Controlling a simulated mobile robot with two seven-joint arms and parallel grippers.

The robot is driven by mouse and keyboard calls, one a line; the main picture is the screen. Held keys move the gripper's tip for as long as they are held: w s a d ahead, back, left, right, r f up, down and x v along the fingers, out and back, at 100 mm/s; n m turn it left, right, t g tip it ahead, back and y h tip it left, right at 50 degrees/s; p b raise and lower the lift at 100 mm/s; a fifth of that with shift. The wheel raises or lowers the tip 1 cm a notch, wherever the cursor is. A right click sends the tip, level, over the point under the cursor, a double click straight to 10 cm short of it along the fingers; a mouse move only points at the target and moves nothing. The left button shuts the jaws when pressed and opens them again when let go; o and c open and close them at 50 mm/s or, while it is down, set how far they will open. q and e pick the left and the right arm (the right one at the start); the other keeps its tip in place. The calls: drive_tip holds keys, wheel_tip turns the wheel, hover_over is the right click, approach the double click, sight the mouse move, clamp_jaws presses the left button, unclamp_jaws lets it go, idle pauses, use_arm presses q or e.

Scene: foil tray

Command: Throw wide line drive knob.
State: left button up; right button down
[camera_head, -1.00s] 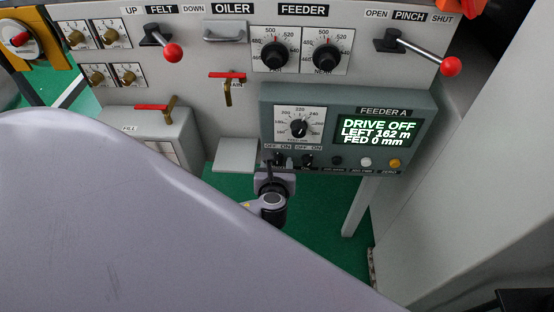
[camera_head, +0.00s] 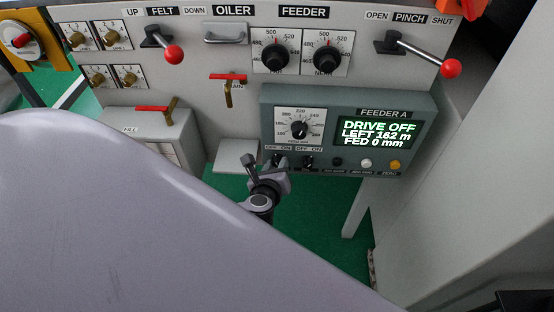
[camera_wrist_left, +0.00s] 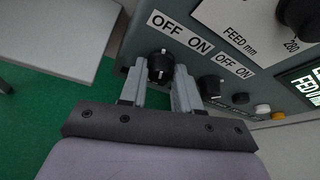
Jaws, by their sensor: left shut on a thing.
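The Feeder A box (camera_head: 348,98) carries two black OFF/ON knobs side by side under its feed dial. The left OFF/ON knob (camera_wrist_left: 160,66) sits between the fingers of my left gripper (camera_wrist_left: 168,76) in the left wrist view; its label is hidden. In the head view my left gripper (camera_head: 264,168) is tilted at the box's lower left corner and is shut on this knob, largely covering it. The second OFF/ON knob (camera_head: 308,162) is free just to the right. The display (camera_head: 378,133) reads DRIVE OFF, LEFT 162 m, FED 0 mm. My right gripper is not in view.
Black, white and amber buttons (camera_head: 394,165) sit right of the knobs. The feed dial (camera_head: 300,128) is above. A grey ledge (camera_head: 236,155) is close left of my gripper. The red-balled pinch lever (camera_head: 450,67) is at upper right.

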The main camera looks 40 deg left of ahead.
use_arm(q)
drive_tip(key=shift+n, duration=0.5)
drive_tip(key=shift+h+b, duration=0.3)
drive_tip(key=o, duration=1)
drive_tip(key=shift+t, duration=0.3)
drive_tip(key=shift+s+d+r, duration=0.1)
drive_tip(key=shift+s+r, duration=0.05)
drive_tip(key=shift+s, duration=0.35)
drive_tip(key=p+v, duration=0.1)
drive_tip(key=v, duration=0.5)
